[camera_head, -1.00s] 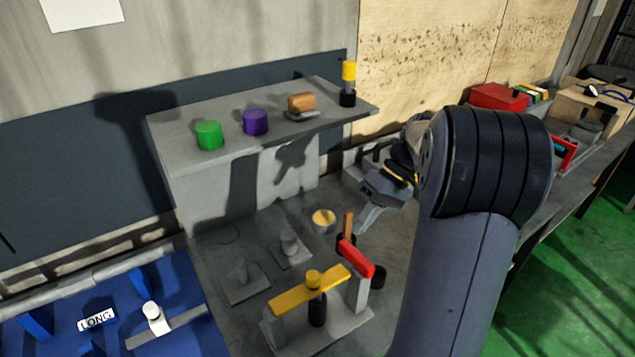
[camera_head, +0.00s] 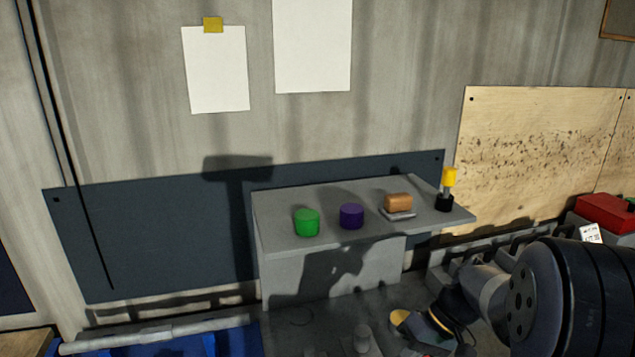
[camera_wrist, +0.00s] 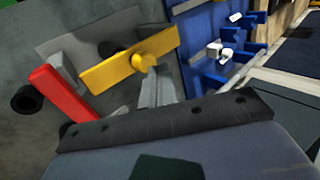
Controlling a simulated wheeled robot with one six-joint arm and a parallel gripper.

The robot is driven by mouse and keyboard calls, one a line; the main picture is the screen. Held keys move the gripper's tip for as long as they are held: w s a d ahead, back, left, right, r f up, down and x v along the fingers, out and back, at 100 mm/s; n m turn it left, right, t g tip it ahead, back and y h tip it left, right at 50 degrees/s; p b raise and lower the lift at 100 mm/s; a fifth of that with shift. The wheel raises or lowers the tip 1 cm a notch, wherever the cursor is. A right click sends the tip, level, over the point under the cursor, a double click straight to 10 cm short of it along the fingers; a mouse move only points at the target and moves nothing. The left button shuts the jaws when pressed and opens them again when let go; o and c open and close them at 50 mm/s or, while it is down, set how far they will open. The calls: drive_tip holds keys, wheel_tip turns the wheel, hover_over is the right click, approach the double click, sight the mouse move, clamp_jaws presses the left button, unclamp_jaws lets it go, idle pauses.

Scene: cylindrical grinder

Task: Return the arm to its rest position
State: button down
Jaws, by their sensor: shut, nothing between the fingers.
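My gripper (camera_wrist: 156,82) shows in the wrist view as narrow grey fingers, shut with nothing between them, beyond a dark plate with holes. In that view the fingers appear just below a yellow bar with a round knob (camera_wrist: 130,65); I cannot tell the gap between them. A red bar (camera_wrist: 62,92) lies to the left. In the head view my arm is at the lower right, bent over the bench, and the gripper's fingertips are not clearly visible at the bottom edge.
A blue tray (camera_wrist: 205,20) with white parts shows in the wrist view. A red box (camera_head: 606,213) stands at the right.

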drive_tip(key=shift+w+d+f+b, duration=0.15)
drive_tip(key=shift+f+b, duration=0.5)
drive_tip(key=shift+f, duration=0.85)
drive_tip(key=shift+r, duration=0.1)
